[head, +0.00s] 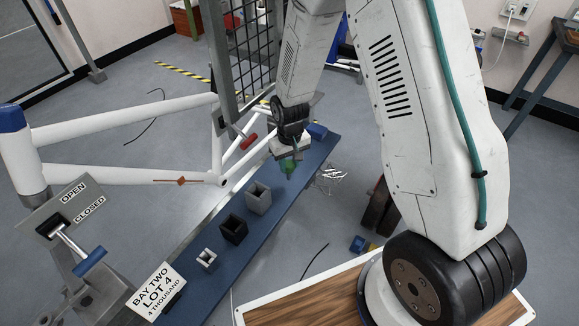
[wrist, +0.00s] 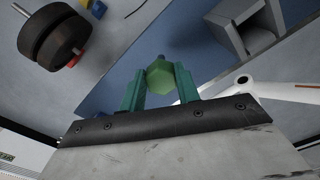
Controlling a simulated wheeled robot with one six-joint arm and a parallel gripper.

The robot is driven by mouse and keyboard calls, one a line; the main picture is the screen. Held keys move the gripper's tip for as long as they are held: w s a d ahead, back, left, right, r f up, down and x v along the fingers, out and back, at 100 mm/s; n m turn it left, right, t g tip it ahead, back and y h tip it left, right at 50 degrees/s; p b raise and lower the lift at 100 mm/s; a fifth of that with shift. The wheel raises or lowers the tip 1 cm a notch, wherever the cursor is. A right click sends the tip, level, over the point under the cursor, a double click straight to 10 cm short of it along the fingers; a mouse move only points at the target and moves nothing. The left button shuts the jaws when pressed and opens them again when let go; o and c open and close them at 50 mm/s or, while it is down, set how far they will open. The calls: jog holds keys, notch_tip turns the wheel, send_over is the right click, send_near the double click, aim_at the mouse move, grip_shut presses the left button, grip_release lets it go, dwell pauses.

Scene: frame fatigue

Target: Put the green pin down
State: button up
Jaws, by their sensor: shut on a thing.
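The green pin (head: 288,167) is between the fingers of my gripper (head: 289,158), over the far part of a long blue bench top (head: 200,290). In the wrist view the pin's six-sided green end (wrist: 160,76) sits between the two teal fingers of my gripper (wrist: 160,88). My gripper is shut on it. Whether the pin's lower end touches the blue surface is hard to tell. A grey square open-topped holder (head: 258,197) stands nearer along the bench, with a black one (head: 234,229) and a smaller pale one (head: 207,259) after it.
A white tube frame (head: 130,178) stands left of the bench. A lever with a blue handle (head: 89,262) and an OPEN/CLOSED plate is at lower left. A BAY TWO LOT 4 sign (head: 155,290) stands at the near end. A mesh panel (head: 245,60) rises behind.

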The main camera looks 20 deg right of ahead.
jog(key=shift+w+d, duration=0.25)
jog(key=shift+w, duration=0.25)
jog(key=shift+w+d+f, duration=0.1)
jog(key=shift+w+f, duration=0.1)
jog(key=shift+f, duration=1.6)
jog(key=o, duration=1.1)
jog(key=shift+f, duration=0.15)
jog(key=shift+c, duration=0.2)
jog(key=shift+r, duration=3.9)
